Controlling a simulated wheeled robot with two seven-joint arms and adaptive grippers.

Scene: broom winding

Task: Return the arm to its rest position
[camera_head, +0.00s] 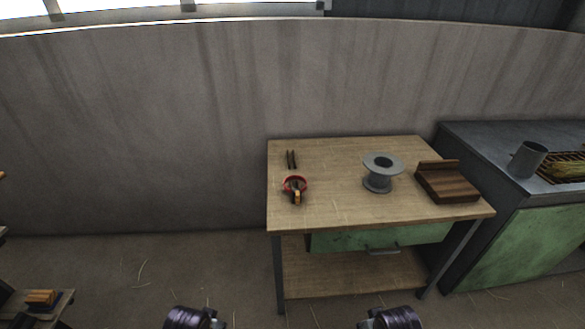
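The lower edge of the head view shows a dark, rounded part of my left arm, left of the workbench, and a similar part of my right arm, below the bench front. Both are cut off by the frame edge. No gripper fingers show, so I cannot see whether either gripper holds anything. On the wooden workbench (335,212) stands a grey spool (379,184), upright and bare of any winding that I can make out. Both visible arm parts are apart from the bench top and the things on it.
A red-ringed tool (295,186) and small dark tools (291,159) lie at the bench's left. A brown wooden block (447,184) sits at its right. The dark-topped cabinet (478,160) bears a grey cup (527,160) and straw bristles (572,169). Floor left of the bench is mostly clear.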

